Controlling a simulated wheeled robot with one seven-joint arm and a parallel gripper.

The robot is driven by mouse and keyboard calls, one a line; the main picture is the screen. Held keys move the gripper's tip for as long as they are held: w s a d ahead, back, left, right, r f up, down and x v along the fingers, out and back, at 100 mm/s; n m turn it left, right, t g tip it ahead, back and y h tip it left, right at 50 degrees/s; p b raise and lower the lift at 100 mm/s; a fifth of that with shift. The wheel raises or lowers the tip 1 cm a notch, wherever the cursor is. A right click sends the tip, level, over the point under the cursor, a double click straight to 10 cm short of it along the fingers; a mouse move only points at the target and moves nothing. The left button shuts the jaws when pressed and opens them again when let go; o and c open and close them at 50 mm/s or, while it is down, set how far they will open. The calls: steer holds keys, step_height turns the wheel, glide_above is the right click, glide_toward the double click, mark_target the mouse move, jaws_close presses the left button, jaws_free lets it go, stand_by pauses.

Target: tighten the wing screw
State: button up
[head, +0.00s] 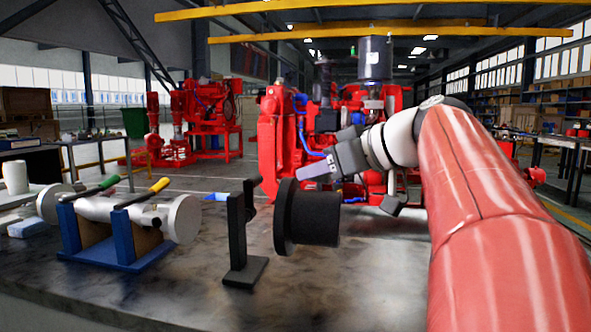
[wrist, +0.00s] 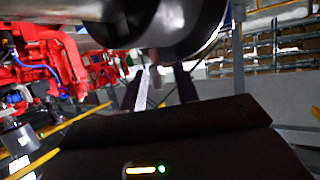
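A black flanged cylinder (head: 313,218) lies on its side at the dark bench's right, its wide flange facing left. A thin black upright stand (head: 240,235) is on its left, with a small dark knob (head: 251,212) between them. I cannot make out the wing screw's wings for certain; the knob may be part of it. My gripper (head: 312,172) is above the flanged cylinder, pointing left, apparently clear of it. In the wrist view two fingers (wrist: 160,82) stand apart with a gap between them, and I see nothing held there.
A blue cradle (head: 125,250) on the bench's left holds a grey pipe with green and yellow levers. The stone-like bench top (head: 180,285) is clear in front. Red pump machinery (head: 290,140) stands behind the bench. Yellow beams (head: 390,32) run overhead.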

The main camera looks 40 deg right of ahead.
jaws_close()
